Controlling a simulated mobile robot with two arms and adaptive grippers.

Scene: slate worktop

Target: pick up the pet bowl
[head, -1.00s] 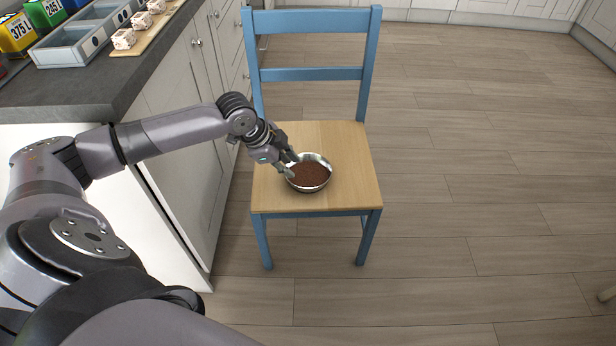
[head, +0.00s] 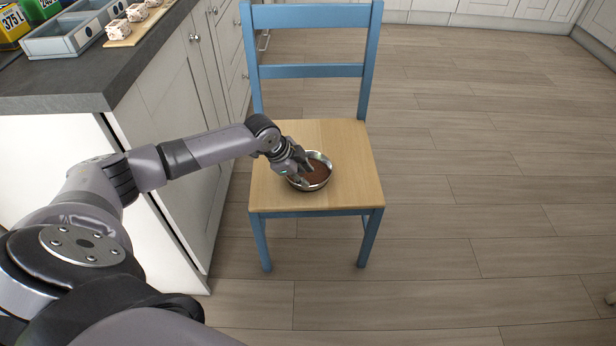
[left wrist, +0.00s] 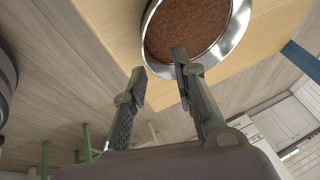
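The pet bowl (head: 314,187) is a round metal bowl with brown contents, upright on the wooden chair seat (head: 345,195). It also shows at the top of the left wrist view (left wrist: 236,30). My left gripper (head: 301,169) is at the bowl's left side in the head view. In the left wrist view its fingers (left wrist: 160,70) are spread apart, one over the inside of the bowl and the other outside the rim. I cannot tell whether either finger touches the bowl. My right gripper is not in view.
The blue chair's backrest (head: 312,71) rises behind the seat. The slate worktop (head: 65,85) at left carries a grey tray (head: 62,38) and a wooden board (head: 140,28) with patterned blocks. White cabinets stand beside the chair.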

